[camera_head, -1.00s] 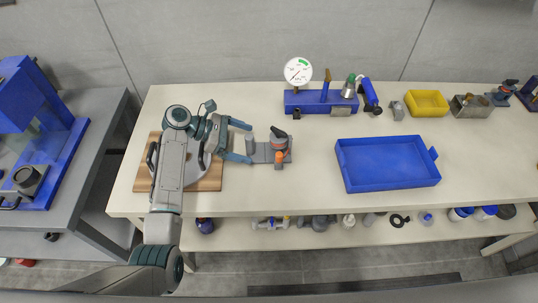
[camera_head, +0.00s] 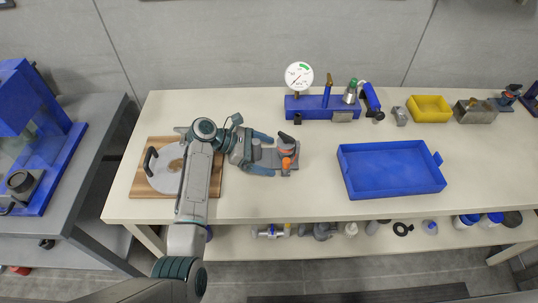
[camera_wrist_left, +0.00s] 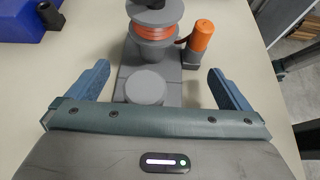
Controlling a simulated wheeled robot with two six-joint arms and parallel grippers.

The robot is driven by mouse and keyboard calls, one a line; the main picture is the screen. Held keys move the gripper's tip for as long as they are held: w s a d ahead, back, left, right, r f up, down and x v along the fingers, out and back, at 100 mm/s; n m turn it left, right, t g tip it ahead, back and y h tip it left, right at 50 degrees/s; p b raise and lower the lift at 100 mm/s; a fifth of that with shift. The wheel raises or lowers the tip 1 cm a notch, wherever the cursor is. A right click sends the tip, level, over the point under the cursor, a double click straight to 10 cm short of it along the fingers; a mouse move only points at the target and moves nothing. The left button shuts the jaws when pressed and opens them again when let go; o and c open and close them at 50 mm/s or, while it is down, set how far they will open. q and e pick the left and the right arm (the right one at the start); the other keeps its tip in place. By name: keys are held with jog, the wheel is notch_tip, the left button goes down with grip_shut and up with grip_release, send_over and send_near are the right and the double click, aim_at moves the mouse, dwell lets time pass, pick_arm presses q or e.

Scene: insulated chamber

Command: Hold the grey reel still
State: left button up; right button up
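The grey reel (camera_head: 287,150), wound with orange line, stands upright on a small grey base (camera_head: 266,158) on the table. In the left wrist view the reel (camera_wrist_left: 155,20) is ahead, with an orange-capped post (camera_wrist_left: 200,38) to its right and a short grey cylinder (camera_wrist_left: 145,86) nearer. My left gripper (camera_head: 271,155) is open, its blue fingers (camera_wrist_left: 160,85) spread either side of the base and cylinder, short of the reel. The fingers appear clear of the reel. My right gripper is not in view.
A wooden board with a pale disc and black handle (camera_head: 153,161) lies left, partly under my left arm. A blue tray (camera_head: 390,192) is to the right. A blue gauge block (camera_head: 315,107) stands behind. Table between reel and tray is clear.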

pick_arm(q)
jog(key=c, duration=1.9)
jog(key=shift+c, duration=0.3)
grip_shut()
jog(key=shift+s+f, duration=0.1)
jog(key=shift+f, duration=0.15)
